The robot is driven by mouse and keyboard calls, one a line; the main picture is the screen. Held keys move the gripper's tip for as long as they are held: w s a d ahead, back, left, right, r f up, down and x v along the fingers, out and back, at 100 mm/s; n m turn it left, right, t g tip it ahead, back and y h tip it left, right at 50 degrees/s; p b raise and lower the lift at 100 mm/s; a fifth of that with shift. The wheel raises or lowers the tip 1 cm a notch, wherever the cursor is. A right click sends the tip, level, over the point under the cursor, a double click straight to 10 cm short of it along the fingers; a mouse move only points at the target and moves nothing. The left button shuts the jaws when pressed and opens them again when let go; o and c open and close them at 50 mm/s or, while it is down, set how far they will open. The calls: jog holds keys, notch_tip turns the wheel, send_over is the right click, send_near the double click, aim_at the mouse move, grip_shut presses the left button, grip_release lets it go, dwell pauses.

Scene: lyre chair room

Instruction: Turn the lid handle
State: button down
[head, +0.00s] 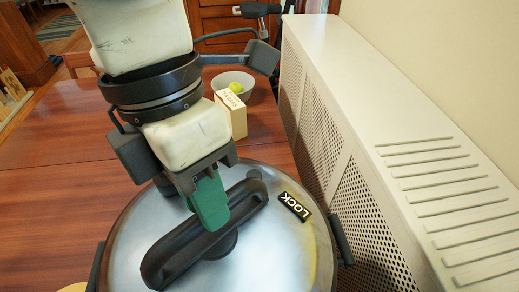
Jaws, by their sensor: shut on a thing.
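A large round metal pot lid (285,240) fills the lower middle of the head view. A long black lid handle (180,262) lies diagonally across it, from lower left to upper right. One green finger shows on the near side; the other finger is hidden. A black "LOCK" label (294,207) sits on the lid, just right of the handle's upper right end.
The pot stands on a reddish wooden table (60,165). Behind it are a small wooden box (231,113) and a grey bowl (232,78) holding a green fruit (236,87). A white radiator cover (370,140) stands close on the right.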

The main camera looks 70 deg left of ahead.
jog(key=shift+w+a, duration=0.1)
jog(key=shift+a, duration=0.05)
jog(key=c, duration=1)
grip_release()
jog(key=shift+o, duration=0.2)
jog(key=v, duration=1)
jog(key=shift+r, duration=0.4)
